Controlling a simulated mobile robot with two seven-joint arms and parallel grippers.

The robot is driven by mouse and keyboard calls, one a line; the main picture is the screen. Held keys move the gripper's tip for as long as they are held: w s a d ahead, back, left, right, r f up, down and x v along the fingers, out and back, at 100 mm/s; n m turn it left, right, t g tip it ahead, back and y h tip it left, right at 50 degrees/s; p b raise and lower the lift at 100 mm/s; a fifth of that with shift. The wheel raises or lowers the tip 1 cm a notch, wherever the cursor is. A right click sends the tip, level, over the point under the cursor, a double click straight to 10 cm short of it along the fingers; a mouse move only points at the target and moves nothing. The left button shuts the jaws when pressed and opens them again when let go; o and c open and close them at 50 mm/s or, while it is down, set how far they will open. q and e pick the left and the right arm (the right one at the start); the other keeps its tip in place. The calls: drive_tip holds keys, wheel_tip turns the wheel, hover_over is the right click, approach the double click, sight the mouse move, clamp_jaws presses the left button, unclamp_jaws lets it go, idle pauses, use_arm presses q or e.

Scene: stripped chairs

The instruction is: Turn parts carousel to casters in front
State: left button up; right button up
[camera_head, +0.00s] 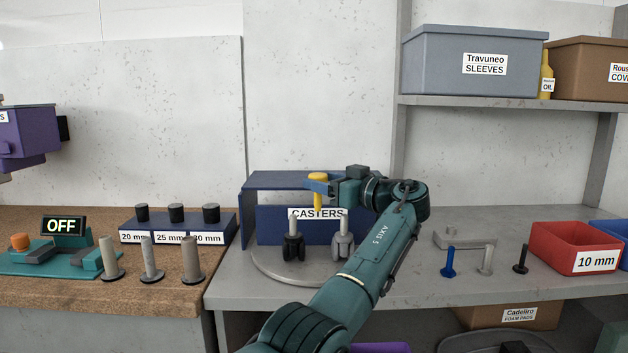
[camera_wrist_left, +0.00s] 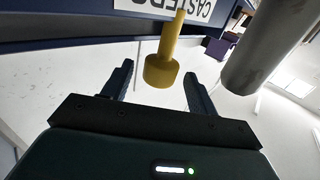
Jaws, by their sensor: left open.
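The parts carousel is a round grey turntable (camera_head: 268,270) carrying a dark blue housing (camera_head: 270,226) with a "CASTERS" label facing me. A black caster (camera_head: 292,247) and a grey caster (camera_head: 343,240) stand on its front. A yellow knob handle (camera_head: 317,178) rises above the label, and it also shows in the left wrist view (camera_wrist_left: 161,70). My left gripper (camera_head: 320,187) is at the handle; in the left wrist view its fingers (camera_wrist_left: 159,84) are open, with the knob between them and gaps on both sides. My right gripper is out of view.
At left, the cork bench holds an OFF display (camera_head: 62,225), several grey posts and a blue labelled rack (camera_head: 180,228). Right of the carousel are small metal parts (camera_head: 470,255) and a red 10 mm bin (camera_head: 570,250). A shelf (camera_head: 500,101) with boxes hangs above.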

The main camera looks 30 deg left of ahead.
use_arm(q)
drive_tip(key=v, duration=0.8)
drive_tip(key=shift+s+d, duration=0.2)
drive_tip(key=shift+d, duration=0.15)
